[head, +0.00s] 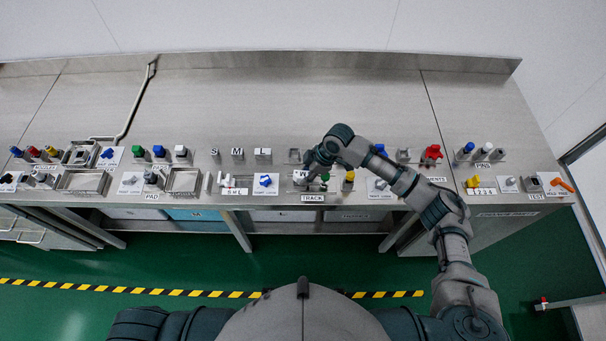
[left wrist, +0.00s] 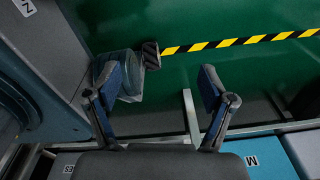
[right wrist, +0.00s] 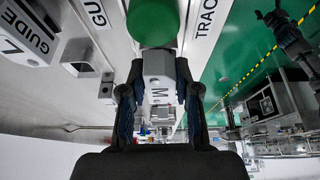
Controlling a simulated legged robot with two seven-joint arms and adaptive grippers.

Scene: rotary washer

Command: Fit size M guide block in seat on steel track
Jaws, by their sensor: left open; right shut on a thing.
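In the right wrist view my right gripper (right wrist: 160,100) is shut on the grey guide block (right wrist: 158,72) marked M, one finger on each side. In the head view the gripper (head: 307,172) is low over the bench at the station with the TRACK label (head: 312,198). The block's underside and the seat are hidden by the block and fingers, so I cannot tell whether they touch. A green knob (right wrist: 152,22) stands close to the block; it also shows in the head view (head: 325,177). My left gripper (left wrist: 158,85) is open and empty above the green floor.
A yellow-topped post (head: 348,180) is right of the track. A red-handled fixture (head: 432,153) stands farther right. The rear bench is mostly clear.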

